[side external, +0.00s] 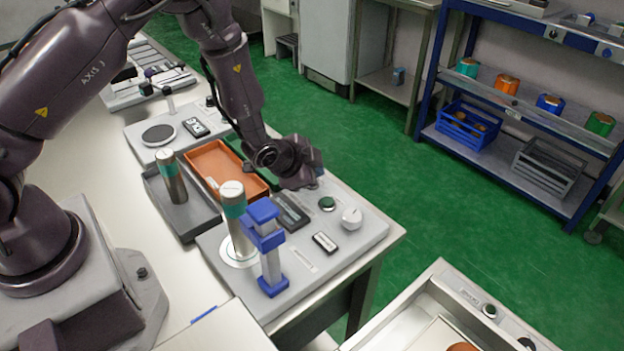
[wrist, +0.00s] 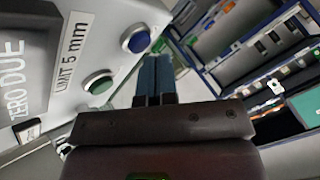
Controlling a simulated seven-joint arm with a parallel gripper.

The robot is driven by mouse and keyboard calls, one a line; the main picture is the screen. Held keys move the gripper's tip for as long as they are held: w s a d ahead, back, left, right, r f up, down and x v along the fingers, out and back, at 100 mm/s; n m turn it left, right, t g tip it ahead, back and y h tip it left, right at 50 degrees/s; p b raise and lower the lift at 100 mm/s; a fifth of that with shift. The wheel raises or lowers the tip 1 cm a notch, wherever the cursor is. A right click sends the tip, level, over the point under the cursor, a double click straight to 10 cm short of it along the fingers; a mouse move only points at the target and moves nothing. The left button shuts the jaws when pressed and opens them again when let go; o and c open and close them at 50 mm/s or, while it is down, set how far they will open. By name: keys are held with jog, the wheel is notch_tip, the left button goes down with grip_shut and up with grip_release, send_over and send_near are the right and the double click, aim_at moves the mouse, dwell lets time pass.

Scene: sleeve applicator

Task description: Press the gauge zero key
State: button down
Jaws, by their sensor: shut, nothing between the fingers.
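A grey panel (wrist: 110,45) fills the left of the wrist view. On it are a dark display (wrist: 25,60) reading "ZERO DUE", a "LIMIT 5 mm" label (wrist: 72,62), a blue round button (wrist: 135,39) and a green round button (wrist: 98,82). I see no legend naming either button as the zero key. My gripper (wrist: 154,62) is shut and empty, its blue fingertips just right of both buttons in the picture; contact cannot be told. In the side view my gripper (side external: 317,160) is over the far edge of the grey unit (side external: 365,240), beyond a green button (side external: 327,204).
An orange tray (side external: 213,163) lies left of my gripper. Open floor (side external: 400,190) lies beyond the bench.

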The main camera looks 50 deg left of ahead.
jog(key=shift+f, duration=0.4)
dwell(0.3)
jog(key=shift+r, duration=0.85)
jog(key=shift+r, duration=0.1)
jog(key=shift+r, duration=2.4)
jog(key=shift+s+f, duration=0.1)
